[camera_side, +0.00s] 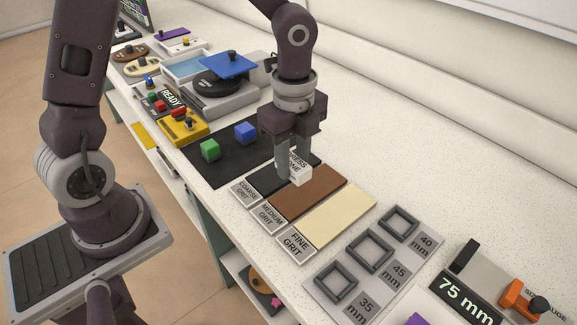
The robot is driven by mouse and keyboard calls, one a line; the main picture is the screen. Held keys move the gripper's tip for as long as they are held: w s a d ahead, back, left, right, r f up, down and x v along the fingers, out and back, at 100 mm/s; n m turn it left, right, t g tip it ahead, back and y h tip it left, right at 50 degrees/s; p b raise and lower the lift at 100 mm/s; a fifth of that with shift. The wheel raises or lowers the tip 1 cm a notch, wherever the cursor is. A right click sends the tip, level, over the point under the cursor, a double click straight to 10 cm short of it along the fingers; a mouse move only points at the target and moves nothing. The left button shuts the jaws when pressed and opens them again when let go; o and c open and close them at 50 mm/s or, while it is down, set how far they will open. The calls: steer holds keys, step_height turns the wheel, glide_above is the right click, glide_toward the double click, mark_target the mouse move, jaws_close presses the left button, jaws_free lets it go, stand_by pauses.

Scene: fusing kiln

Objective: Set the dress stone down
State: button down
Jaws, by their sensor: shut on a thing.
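The dress stone (300,174) is a small white block with dark lettering, partly hidden by a finger. My gripper (293,166) points down and is shut on it.
The cream fine grit pad (338,217) lies to the right, then a plate with square frames (370,250) and a gauge (472,300). A dark mat with a green cube (210,149) and a blue cube (246,132) lies left. The bench behind is clear.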

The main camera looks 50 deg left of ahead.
steer(key=w+a+r, duration=0.1)
steer(key=w+a, duration=0.6)
steer(key=a, duration=0.4)
steer(key=w+a+r, duration=0.1)
steer(key=w+a, duration=0.5)
steer(key=a, duration=0.4)
steer(key=f, duration=0.3)
steer(key=a+f, duration=0.1)
steer(key=f, duration=0.5)
steer(key=shift+w+a+f, duration=0.15)
steer(key=shift+w+a, duration=0.1)
steer(key=shift+a, duration=0.05)
steer(key=shift+f, duration=0.25)
steer(key=shift+f, duration=0.1)
steer(key=c, duration=1)
jaws_free()
steer(key=shift+c, duration=0.2)
